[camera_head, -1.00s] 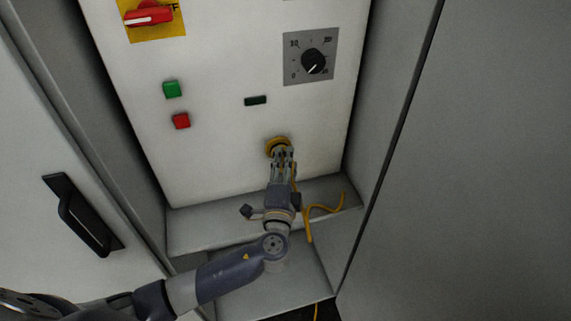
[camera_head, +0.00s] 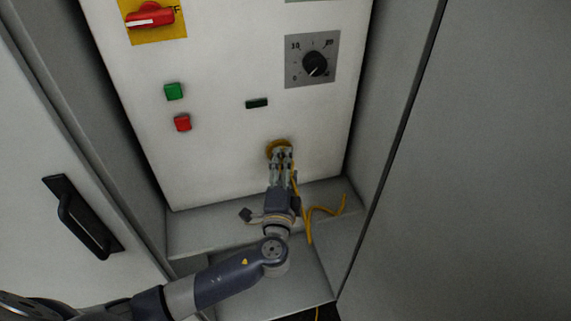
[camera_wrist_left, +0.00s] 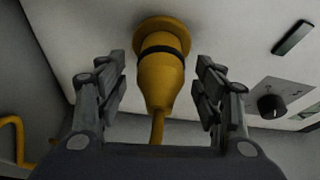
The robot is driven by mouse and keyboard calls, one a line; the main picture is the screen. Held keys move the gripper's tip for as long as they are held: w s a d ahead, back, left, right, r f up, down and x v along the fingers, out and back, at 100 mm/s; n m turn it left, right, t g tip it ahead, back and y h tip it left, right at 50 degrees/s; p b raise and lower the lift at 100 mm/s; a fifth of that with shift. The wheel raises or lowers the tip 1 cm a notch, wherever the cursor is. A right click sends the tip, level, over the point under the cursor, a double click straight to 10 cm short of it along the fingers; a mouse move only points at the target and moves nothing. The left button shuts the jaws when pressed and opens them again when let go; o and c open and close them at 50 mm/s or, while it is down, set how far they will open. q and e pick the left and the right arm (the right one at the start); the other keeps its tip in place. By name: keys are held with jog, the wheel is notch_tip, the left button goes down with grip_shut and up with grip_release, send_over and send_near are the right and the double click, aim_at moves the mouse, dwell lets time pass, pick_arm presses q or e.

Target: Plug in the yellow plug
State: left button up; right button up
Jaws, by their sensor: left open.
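The yellow plug (camera_wrist_left: 160,80) sits at the yellow round socket (camera_wrist_left: 163,28) on the white panel, with a dark band around its body and its cable running back below it. It meets the socket flange in the left wrist view with no gap that I can see. The socket also shows in the head view (camera_head: 278,148), where the gripper hides most of the plug. My left gripper (camera_wrist_left: 165,83) is open, its fingers on either side of the plug and apart from it. It also shows in the head view (camera_head: 281,158). My right gripper is not in view.
The yellow cable (camera_head: 322,211) loops over the grey ledge right of my gripper. The panel carries a red rotary switch (camera_head: 149,17), green button (camera_head: 174,91), red button (camera_head: 183,123) and black dial (camera_head: 314,64). An open door with a black handle (camera_head: 84,215) stands left.

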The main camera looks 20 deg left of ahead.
pick_arm(q)
jog(key=v, duration=1.1)
jog(key=shift+a, duration=0.1)
